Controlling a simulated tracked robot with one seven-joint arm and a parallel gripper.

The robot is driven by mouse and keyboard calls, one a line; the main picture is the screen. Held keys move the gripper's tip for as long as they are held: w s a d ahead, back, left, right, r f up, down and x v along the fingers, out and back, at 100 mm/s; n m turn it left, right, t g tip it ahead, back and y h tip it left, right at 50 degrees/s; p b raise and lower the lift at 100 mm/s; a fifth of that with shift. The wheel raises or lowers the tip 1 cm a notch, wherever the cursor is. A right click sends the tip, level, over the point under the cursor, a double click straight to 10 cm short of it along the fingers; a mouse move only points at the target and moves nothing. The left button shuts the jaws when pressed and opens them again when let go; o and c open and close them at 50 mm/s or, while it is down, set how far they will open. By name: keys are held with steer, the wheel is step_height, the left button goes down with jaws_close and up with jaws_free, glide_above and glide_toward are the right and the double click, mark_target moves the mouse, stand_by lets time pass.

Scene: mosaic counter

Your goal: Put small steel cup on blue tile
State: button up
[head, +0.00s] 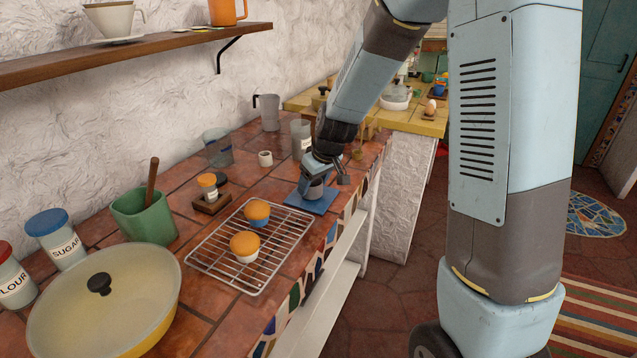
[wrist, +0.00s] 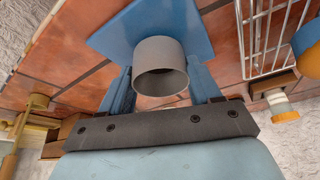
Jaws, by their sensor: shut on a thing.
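The small steel cup (wrist: 160,68) is grey and round, with its open mouth toward the wrist camera. My gripper (wrist: 160,88) has one finger on each side of the cup and is shut on it. The blue tile (wrist: 125,27) is a flat square lying on the terracotta counter, directly behind the cup in the wrist view. In the head view, my gripper (head: 322,177) is over the blue tile (head: 318,206), with the cup (head: 314,191) partly hidden below it. I cannot tell whether the cup's base touches the tile.
A wire rack (head: 217,256) with two orange-topped muffins stands left of the tile, close to it. A small white cup (head: 265,158), a glass beaker (head: 217,148) and a grey jug (head: 268,112) stand farther back. The counter's front edge (head: 335,240) is near the tile.

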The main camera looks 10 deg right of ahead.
steer(key=shift+f, duration=0.25)
steer(key=o, duration=1.1)
steer(key=shift+c, duration=0.2)
steer(key=v, duration=1.2)
steer(key=s+d+r+m, duration=0.2)
steer(key=s+d+r, duration=0.1)
steer(key=s, duration=0.5)
steer(key=s+d+r+m+t+h, duration=0.1)
steer(key=s+d+r, duration=0.3)
steer(key=s, duration=0.4)
steer(key=s+d+r+m+t+h, duration=0.1)
steer(key=s+d+r+m, duration=0.2)
steer(key=s+d, duration=0.2)
steer(key=s, duration=0.3)
steer(key=shift+s+r+m, duration=0.15)
steer(key=shift+r+m, duration=0.25)
steer(key=shift+d, duration=0.1)
